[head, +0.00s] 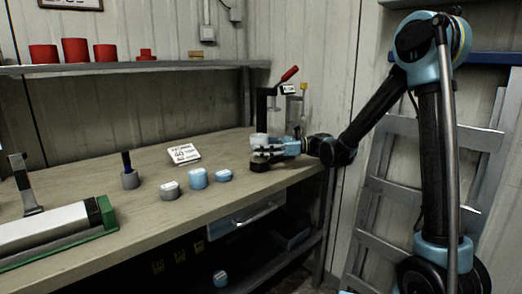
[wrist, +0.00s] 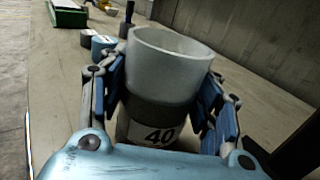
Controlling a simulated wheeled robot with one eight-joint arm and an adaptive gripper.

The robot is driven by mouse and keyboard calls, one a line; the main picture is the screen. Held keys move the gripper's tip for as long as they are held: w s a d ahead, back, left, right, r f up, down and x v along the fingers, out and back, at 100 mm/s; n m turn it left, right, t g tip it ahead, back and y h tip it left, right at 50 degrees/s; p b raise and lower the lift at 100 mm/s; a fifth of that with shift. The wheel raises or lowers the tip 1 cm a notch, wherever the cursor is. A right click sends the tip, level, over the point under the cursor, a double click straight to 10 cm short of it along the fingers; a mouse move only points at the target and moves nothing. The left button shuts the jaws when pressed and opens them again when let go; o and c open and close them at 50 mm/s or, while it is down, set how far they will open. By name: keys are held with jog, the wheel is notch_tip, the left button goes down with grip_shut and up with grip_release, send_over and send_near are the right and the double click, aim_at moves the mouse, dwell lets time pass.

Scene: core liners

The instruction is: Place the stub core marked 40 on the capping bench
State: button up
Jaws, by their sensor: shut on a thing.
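The stub core (wrist: 170,65) is a pale grey cylinder with a dark band and a white label reading 40 in the wrist view. My gripper (wrist: 163,88) is shut on it, with blue-padded fingers on both sides. In the head view my gripper (head: 272,150) is at the far right end of the wooden bench (head: 120,190), with the core's pale top (head: 258,139) showing above the fingers. I cannot tell whether the core touches the bench top. A white card (head: 183,153), which seems to read 40, stands mid-bench.
A red-handled press (head: 289,75) stands just behind my gripper. Grey and blue short cylinders (head: 197,179) and a dark-handled tool (head: 129,172) stand mid-bench. A green-based machine (head: 60,232) fills the left front. A shelf (head: 130,67) with red cylinders is above. A ladder-like frame (head: 400,190) leans at right.

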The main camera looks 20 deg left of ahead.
jog(key=shift+f, duration=0.25)
jog(key=o, duration=1)
jog(key=v, duration=0.7)
jog(key=shift+w+d, duration=0.1)
jog(key=shift+d, duration=0.15)
